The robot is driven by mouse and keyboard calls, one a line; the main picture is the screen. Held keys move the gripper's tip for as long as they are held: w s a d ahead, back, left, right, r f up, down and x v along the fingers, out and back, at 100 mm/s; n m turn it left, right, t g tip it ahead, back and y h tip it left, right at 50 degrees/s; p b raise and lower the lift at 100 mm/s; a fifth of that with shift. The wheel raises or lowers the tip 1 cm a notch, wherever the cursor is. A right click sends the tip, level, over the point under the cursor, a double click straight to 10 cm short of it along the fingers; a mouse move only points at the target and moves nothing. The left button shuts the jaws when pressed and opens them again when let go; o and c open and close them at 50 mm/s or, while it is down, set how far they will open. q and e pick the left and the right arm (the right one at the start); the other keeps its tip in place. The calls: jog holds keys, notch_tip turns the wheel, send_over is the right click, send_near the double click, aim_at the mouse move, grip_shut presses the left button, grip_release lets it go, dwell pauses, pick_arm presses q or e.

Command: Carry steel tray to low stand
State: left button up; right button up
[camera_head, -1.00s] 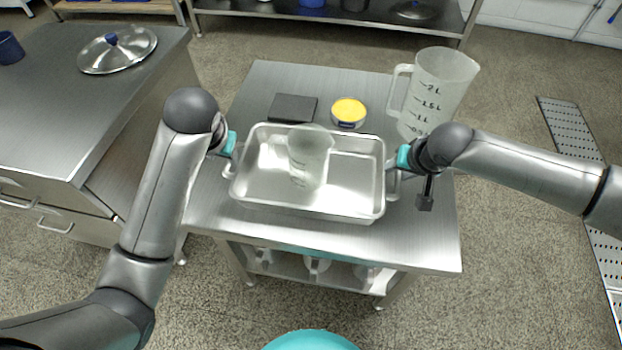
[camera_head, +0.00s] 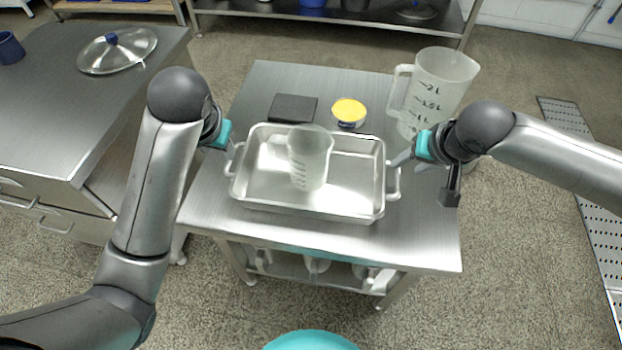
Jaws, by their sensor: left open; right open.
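The steel tray (camera_head: 262,207) is a shallow rectangular pan with a loop handle at each short end. It lies flat on the low steel stand (camera_head: 424,240). A small translucent measuring jug (camera_head: 310,160) stands upright inside it. My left gripper (camera_head: 228,146) is open just beyond the tray's left handle, seemingly clear of it; its fingers are partly hidden by my wrist. My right gripper (camera_head: 402,158) is open at the right, its fingers pointing towards the tray's right handle (camera_head: 393,184) and apart from it.
A large measuring jug (camera_head: 440,85) stands at the stand's back right corner. A black square pad (camera_head: 293,108) and a yellow-topped round container (camera_head: 349,111) lie behind the tray. A steel counter (camera_head: 60,110) with a lid (camera_head: 118,50) is at left.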

jog(key=shift+v, duration=2.2)
